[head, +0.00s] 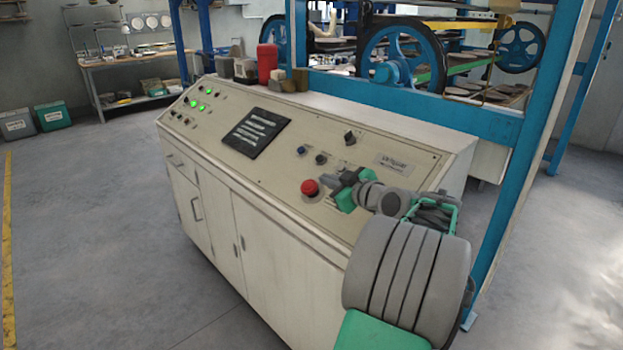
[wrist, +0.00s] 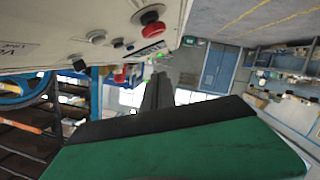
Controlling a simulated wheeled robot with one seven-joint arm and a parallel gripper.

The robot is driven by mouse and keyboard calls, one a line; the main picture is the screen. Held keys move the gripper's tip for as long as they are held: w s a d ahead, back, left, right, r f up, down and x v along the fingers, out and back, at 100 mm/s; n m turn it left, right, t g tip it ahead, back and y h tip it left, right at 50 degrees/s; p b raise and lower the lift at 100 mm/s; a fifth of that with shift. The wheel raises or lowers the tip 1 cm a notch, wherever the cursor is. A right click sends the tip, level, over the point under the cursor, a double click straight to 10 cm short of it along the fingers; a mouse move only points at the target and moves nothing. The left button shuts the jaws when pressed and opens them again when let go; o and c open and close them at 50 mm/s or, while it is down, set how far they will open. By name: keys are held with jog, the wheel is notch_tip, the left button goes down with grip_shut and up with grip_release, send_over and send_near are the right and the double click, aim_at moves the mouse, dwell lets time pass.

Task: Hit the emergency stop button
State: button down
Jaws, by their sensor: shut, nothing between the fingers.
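The red emergency stop button (head: 310,187) sits on the lower right part of the sloped control panel (head: 345,220). It also shows near the top of the wrist view (wrist: 152,28), with its red cap standing out from the panel. My gripper (head: 326,182) is shut and empty, its fingertips just to the right of the button in the head view. Whether the tips touch the button cannot be told from the head view; in the wrist view the shut fingers (wrist: 158,90) lie below the button, apart from it in the picture.
Small knobs (head: 302,151) and a selector switch (head: 350,137) sit near my gripper. Green lit buttons (head: 202,106) are at the panel's far left. A red container (head: 267,62) stands on the top ledge. A blue frame post (head: 535,130) rises on the right. Floor at left is clear.

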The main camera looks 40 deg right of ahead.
jog(key=shift+w, duration=0.1)
jog(key=p, duration=0.2)
send_over(312, 191)
jog(key=a, duration=0.2)
jog(key=f, duration=0.3)
jog(key=d+f, duration=0.1)
jog(key=f, duration=0.1)
jog(key=shift+d+f, duration=0.1)
jog(key=shift+d, duration=0.25)
jog(key=shift+d+f, duration=0.1)
jog(key=shift+f, duration=0.25)
